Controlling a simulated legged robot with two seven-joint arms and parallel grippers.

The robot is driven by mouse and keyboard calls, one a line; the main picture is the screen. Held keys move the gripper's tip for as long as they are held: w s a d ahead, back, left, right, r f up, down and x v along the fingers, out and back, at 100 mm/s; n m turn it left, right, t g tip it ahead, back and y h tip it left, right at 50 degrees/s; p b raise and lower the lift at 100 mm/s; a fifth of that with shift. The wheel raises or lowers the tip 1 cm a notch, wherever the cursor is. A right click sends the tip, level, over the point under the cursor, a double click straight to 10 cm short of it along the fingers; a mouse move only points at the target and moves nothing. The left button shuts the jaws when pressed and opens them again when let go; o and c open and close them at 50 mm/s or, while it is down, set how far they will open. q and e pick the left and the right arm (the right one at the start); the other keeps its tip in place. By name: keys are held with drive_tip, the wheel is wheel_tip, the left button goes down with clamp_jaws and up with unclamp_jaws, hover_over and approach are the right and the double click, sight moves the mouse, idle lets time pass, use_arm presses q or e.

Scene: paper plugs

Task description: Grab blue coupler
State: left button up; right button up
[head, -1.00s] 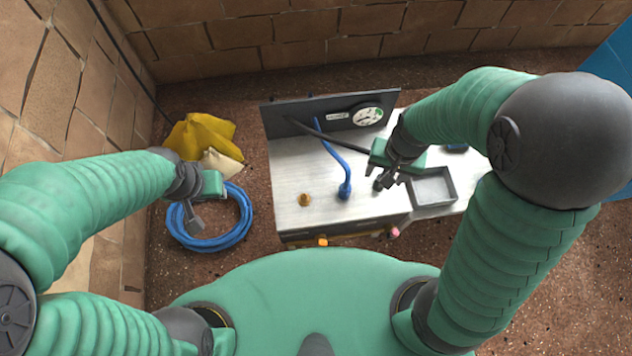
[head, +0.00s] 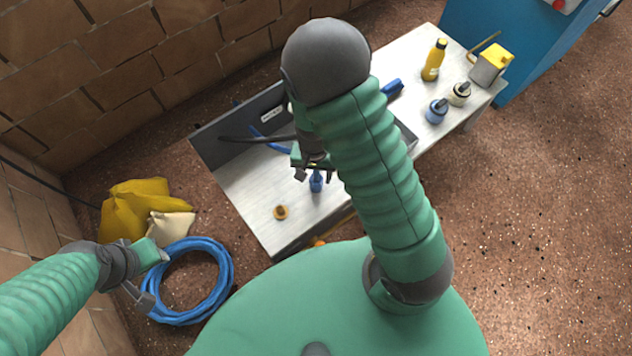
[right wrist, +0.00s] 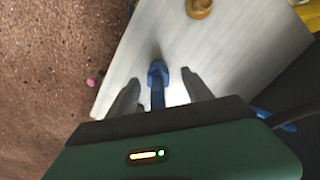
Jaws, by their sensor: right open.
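In the right wrist view the coupler (right wrist: 157,74) lies between the two fingers of my right gripper (right wrist: 158,84), with a gap visible on each side. My right gripper (head: 306,172) is open at the coupler; in the head view my arm hides part of it. My left gripper (head: 150,275) hangs over the left side, near the blue hose coil, and I cannot tell its jaw state.
A brass fitting (head: 281,212) stands near the coupler. A dark back panel (head: 240,130) with a black cable rises behind. A yellow bottle (head: 434,60) and two small containers stand at the bench's far right. Yellow bags (head: 130,215) and a blue hose coil (head: 226,270) lie on the floor.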

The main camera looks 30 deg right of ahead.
sight(317, 181)
drive_tip(key=shift+a+f+b, duration=0.25)
drive_tip(key=shift+f+b, duration=0.2)
drive_tip(key=shift+f, duration=0.3)
drive_tip(key=f+b, duration=0.1)
drive_tip(key=f, duration=0.1)
drive_tip(key=d+f+b, duration=0.1)
drive_tip(key=f, duration=0.1)
drive_tip(key=shift+w+d+f, duration=0.1)
drive_tip(key=shift+d, duration=0.25)
drive_tip(key=shift+a+r, duration=0.2)
drive_tip(key=shift+a, duration=0.2)
drive_tip(key=c, duration=1.1)
use_arm(q)
wheel_tip(317, 181, down, 3)
drive_tip(key=shift+s+a, duration=0.1)
drive_tip(key=shift+a, duration=0.05)
use_arm(e)
drive_tip(key=shift+d, duration=0.2)
clamp_jaws()
